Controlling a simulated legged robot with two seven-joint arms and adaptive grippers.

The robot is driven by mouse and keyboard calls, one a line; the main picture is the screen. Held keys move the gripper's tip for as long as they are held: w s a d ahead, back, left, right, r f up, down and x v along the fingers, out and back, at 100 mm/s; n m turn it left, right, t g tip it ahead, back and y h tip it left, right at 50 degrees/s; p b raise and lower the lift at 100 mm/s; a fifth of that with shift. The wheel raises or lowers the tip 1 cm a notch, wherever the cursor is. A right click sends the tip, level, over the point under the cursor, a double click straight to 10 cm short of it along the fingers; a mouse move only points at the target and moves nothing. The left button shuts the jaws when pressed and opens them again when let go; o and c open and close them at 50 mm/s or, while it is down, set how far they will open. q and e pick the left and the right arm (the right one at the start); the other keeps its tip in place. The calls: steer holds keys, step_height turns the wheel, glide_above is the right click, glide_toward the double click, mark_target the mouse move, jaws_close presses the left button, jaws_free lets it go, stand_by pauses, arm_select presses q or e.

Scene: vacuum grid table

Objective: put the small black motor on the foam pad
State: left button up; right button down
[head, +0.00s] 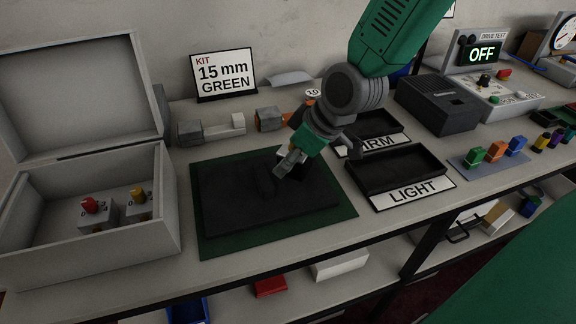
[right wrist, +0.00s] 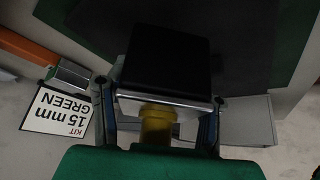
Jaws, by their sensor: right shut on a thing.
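The foam pad (head: 230,212) is a dark grey slab on a green mat (head: 222,248) in the middle of the bench. My right gripper (head: 285,166) is over the pad's far right part and points down. It is shut on the small black motor (head: 294,178). In the right wrist view the motor (right wrist: 165,58) shows a black body, a silver end plate and a brass-coloured shaft between the two fingers (right wrist: 160,112). In the head view the gripper partly hides the motor. I cannot tell whether the motor touches the pad. My left gripper is not in view.
An open grey case (head: 100,250) with red and yellow knobs stands at left. A "15 mm GREEN" sign (head: 224,74) stands behind. Black trays (head: 398,168) labelled FIRM and LIGHT lie right of the pad. Coloured blocks (head: 496,150) sit farther right.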

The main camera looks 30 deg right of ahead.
steer(key=shift+w+d+f, duration=0.1)
steer(key=shift+d+f, duration=0.2)
steer(key=shift+f, duration=0.25)
steer(key=shift+w+d+f, duration=0.1)
steer(key=shift+d+f, duration=0.2)
steer(key=shift+f, duration=0.25)
steer(key=shift+s+d, duration=0.1)
steer(key=shift+d, duration=0.15)
steer(key=c, duration=0.7)
jaws_free()
steer(key=shift+a, duration=0.1)
steer(key=shift+c, duration=0.2)
steer(key=shift+a+r, duration=0.1)
steer(key=shift+a, duration=0.45)
steer(key=shift+s+d+r, duration=0.1)
steer(key=shift+d+r, duration=0.1)
steer(key=shift+d, duration=0.05)
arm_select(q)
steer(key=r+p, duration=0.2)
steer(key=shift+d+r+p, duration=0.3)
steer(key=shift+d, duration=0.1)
arm_select(e)
steer(key=v, duration=1.1)
steer(key=shift+d+r, duration=0.2)
steer(key=shift+r, duration=0.05)
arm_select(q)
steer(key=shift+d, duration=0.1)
arm_select(e)
steer(key=shift+s+d, duration=0.1)
